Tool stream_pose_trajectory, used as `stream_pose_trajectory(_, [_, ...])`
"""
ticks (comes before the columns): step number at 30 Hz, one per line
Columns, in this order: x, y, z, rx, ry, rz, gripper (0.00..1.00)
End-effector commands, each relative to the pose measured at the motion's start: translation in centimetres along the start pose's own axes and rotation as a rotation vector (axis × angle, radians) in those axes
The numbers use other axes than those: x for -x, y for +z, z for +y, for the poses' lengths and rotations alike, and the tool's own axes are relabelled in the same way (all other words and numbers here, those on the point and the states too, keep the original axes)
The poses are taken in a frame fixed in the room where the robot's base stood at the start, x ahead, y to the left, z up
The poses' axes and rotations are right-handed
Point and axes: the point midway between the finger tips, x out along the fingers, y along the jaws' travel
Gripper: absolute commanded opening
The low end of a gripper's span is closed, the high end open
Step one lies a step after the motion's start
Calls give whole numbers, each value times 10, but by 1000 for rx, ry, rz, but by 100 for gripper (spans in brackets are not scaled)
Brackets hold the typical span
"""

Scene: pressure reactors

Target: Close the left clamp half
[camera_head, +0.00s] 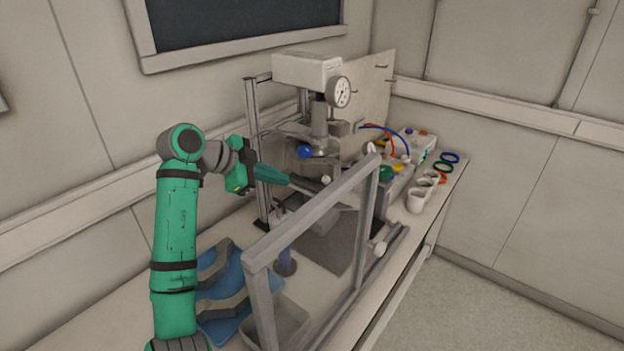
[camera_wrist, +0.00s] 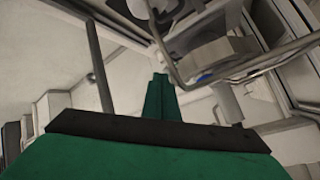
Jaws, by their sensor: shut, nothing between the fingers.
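The pressure reactor (camera_head: 319,120), with a round white gauge (camera_head: 341,92), stands on the bench behind a grey frame. A grey curved clamp part (camera_head: 292,130) sits around its head; I cannot tell clearly which half it is or how far open it stands. My gripper (camera_head: 287,180) is green and shut, with nothing between its fingers. It points right, at the left side of the reactor, below the clamp level. In the wrist view my shut fingers (camera_wrist: 160,82) point up toward a grey round metal part (camera_wrist: 212,55) beyond a bent rod. I see no contact.
A grey frame (camera_head: 312,215) stands in front of the reactor, and a vertical post (camera_head: 256,150) stands left of it. Blue and grey pieces (camera_head: 222,290) lie at the front left. White cups (camera_head: 417,198) and coloured rings (camera_head: 443,168) lie at the right.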

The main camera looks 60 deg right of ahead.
Motion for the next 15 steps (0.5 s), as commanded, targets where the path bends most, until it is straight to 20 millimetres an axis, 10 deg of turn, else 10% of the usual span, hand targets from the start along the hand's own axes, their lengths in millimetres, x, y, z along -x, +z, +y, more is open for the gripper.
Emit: stream_pose_trajectory(15, [12,-13,-26,494,103,-101,0])
